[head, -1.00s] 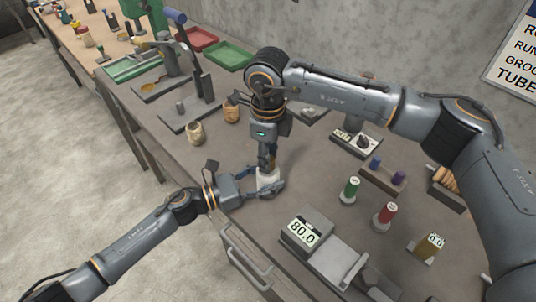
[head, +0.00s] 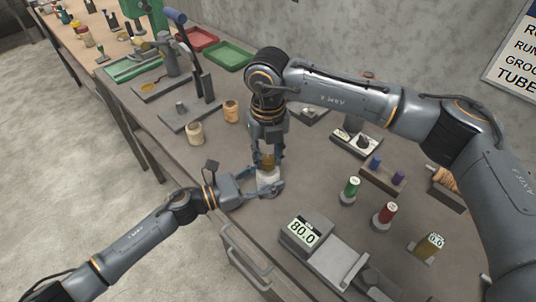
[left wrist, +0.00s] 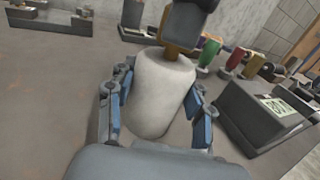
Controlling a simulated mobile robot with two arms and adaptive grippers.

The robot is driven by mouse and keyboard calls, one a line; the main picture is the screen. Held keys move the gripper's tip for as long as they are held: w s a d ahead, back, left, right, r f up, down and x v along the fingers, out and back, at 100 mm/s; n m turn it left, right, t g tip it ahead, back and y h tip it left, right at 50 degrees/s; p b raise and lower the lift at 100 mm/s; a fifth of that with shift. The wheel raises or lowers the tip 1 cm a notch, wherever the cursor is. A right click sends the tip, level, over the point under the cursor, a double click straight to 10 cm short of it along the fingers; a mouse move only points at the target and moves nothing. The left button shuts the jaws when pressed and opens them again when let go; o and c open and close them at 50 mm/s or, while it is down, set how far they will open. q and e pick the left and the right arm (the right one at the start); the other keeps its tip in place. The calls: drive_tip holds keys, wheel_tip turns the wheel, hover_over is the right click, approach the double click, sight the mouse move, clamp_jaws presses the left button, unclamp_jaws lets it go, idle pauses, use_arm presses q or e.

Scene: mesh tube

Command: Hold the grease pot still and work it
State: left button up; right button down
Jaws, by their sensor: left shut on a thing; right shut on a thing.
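The grease pot (head: 268,182) is a short white cylinder standing on the bench near its front edge; it fills the middle of the left wrist view (left wrist: 155,95). My left gripper (head: 262,188) comes in from the left and is shut around the pot's sides, with a finger on each side. My right gripper (head: 268,150) points down from above and is shut on a brown block-like piece (head: 267,160) at the top of the pot. In the left wrist view this brown piece (left wrist: 174,50) sits at the pot's top. The pot's inside is hidden.
A grey device with an 80.0 display (head: 304,232) stands to the right. Green (head: 351,187) and red (head: 386,213) spools stand beyond it. Bare bench lies between.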

drive_tip(key=m, duration=0.7)
drive_tip(key=shift+w, duration=0.1)
drive_tip(key=m, duration=0.8)
drive_tip(key=shift+d+m, duration=0.1)
drive_tip(key=shift+m, duration=0.2)
drive_tip(key=m, duration=0.3)
drive_tip(key=shift+m, duration=0.4)
drive_tip(key=m, duration=0.3)
drive_tip(key=shift+m, duration=0.4)
drive_tip(key=shift+a+m, duration=0.4)
drive_tip(key=shift+m, duration=0.5)
drive_tip(key=shift+d, duration=0.3)
